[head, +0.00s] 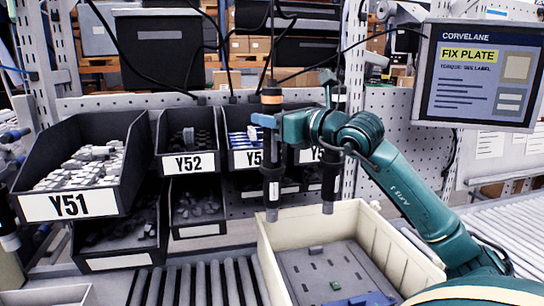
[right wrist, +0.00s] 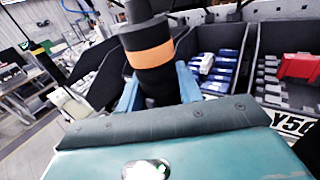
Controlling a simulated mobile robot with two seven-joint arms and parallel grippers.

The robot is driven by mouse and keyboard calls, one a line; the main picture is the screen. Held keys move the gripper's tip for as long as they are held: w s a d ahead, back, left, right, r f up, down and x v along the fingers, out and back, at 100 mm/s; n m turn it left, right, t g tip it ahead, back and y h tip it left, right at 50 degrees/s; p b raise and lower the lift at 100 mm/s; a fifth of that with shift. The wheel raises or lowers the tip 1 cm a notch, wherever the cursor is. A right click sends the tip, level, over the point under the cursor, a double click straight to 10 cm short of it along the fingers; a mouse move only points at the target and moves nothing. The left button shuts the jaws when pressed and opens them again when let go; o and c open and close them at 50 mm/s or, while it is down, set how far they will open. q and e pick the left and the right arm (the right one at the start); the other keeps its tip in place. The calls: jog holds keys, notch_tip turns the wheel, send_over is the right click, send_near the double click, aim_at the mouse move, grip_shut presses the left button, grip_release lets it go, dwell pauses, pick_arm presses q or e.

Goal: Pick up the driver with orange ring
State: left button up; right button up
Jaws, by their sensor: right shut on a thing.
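The driver with the orange ring (head: 271,96) hangs upright over the back left part of the cream tote, in front of the bins. Its dark lower body (head: 272,175) ends in a grey tip just above the tote's rim. My right gripper (head: 265,121) is shut on the driver just below the orange ring, with its blue fingers on either side. In the right wrist view the driver (right wrist: 150,57) stands between the blue fingers, its lower part hidden by the gripper body. A second dark driver (head: 330,180) hangs just to its right. My left gripper is not in view.
The cream tote (head: 290,288) below holds a grey plate (head: 310,265), with small green and blue parts. Black bins marked Y51 (head: 68,206) and Y52 (head: 188,163) stand at left. A screen (head: 478,75) hangs at right. Cables hang above. Rollers (head: 200,285) run in front.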

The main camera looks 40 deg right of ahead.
grip_shut()
jog(key=shift+r, duration=0.1)
